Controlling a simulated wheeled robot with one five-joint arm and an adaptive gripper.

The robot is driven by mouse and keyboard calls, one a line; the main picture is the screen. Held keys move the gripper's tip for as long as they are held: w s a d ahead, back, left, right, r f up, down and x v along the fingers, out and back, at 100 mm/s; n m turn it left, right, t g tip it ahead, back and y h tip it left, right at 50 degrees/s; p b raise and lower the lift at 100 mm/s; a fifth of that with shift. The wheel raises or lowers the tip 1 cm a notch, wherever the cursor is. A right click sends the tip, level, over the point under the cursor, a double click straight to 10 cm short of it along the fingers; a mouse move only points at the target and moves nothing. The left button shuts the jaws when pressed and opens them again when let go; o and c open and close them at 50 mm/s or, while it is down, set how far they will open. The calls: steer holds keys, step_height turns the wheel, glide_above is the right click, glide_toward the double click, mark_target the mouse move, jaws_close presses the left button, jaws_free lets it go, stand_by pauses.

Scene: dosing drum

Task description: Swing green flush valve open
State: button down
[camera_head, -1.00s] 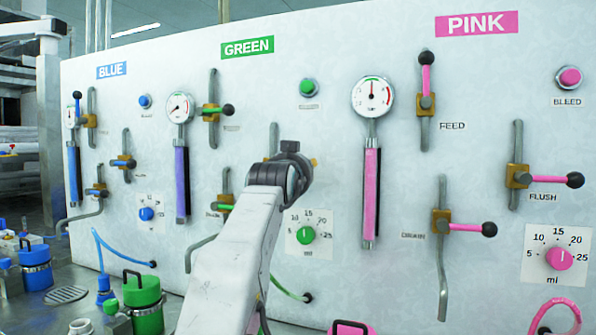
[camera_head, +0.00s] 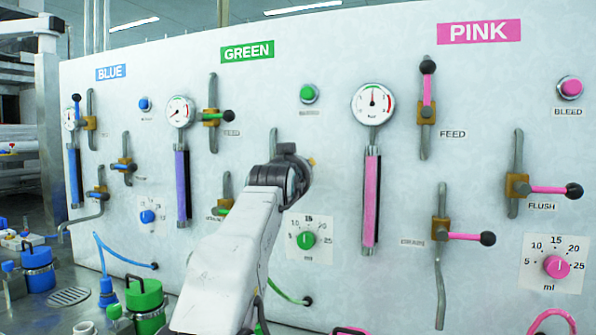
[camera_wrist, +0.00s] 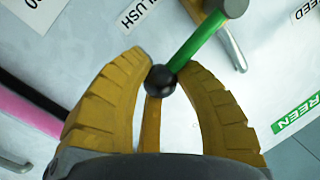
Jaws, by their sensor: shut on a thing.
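The green flush valve's lever (camera_wrist: 196,45) shows in the wrist view as a green rod with a black ball knob (camera_wrist: 160,79). The rod runs from a grey hub (camera_wrist: 235,8) at the top down and left to the knob. My gripper (camera_wrist: 168,80) has its yellow fingers on both sides of the knob and is shut on the lever at its knob end. In the head view my arm hides the lever and my gripper; only a piece of the valve's pipe (camera_head: 273,138) shows above my wrist.
The white panel carries a green dosing dial (camera_head: 307,240), a pink gauge (camera_head: 373,103), and the green feed (camera_head: 212,117) and drain (camera_head: 224,205) valves around my arm. Pink valves stand to the right. Green (camera_head: 146,300) and blue (camera_head: 37,268) containers stand at lower left.

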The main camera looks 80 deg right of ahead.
steer(key=c, duration=0.9)
jaws_free()
steer(key=shift+s, duration=0.1)
steer(key=a, duration=1.2)
steer(key=shift+w, duration=0.25)
steer(key=shift+r, duration=0.1)
